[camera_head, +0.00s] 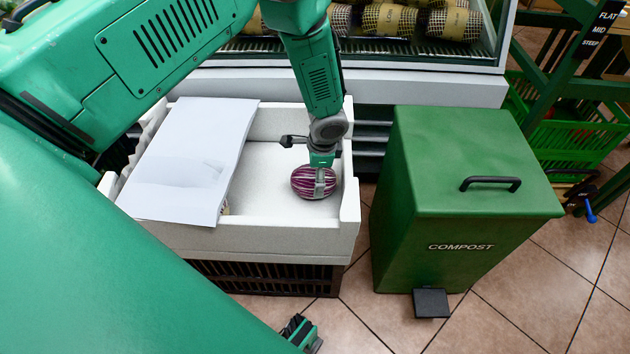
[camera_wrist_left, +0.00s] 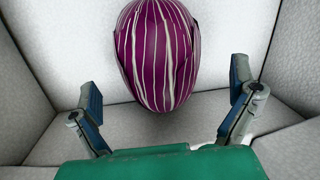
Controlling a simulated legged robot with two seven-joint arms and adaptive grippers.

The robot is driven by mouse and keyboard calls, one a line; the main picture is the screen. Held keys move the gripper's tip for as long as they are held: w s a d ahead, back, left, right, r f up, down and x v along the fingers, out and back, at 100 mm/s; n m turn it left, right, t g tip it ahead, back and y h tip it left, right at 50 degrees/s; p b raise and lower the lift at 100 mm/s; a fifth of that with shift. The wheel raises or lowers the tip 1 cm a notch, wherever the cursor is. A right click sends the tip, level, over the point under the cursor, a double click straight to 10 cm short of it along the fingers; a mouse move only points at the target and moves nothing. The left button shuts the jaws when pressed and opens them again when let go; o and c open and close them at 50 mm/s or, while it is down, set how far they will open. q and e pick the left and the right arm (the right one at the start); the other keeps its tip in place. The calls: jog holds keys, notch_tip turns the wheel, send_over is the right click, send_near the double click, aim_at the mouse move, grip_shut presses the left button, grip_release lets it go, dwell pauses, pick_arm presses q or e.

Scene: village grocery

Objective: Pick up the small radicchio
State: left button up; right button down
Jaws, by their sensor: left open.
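The small radicchio (camera_head: 302,181) is a round purple head with white stripes. It is in the right part of the white foam box (camera_head: 285,236). My left gripper (camera_head: 318,172) is over it, pointing down, and partly covers it in the head view. In the left wrist view, the radicchio (camera_wrist_left: 158,55) shows at top centre, between and beyond the two open fingers of my left gripper (camera_wrist_left: 165,95). Gaps show on both sides between it and the fingers.
A white sheet or lid (camera_head: 190,160) covers the left part of the box. The box stands on a dark crate (camera_head: 270,277). A green compost bin (camera_head: 455,200) stands close to the right. A glass-fronted display case (camera_head: 430,85) is behind. Tiled floor is clear in front.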

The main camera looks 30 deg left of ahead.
pick_arm(q)
jog(key=f+b, duration=0.1)
jog(key=f, duration=0.1)
jog(key=a+f+b, duration=0.1)
jog(key=f, duration=0.2)
jog(key=shift+d+r, duration=0.1)
jog(key=shift+c, duration=1.3)
jog(key=c, duration=1.2)
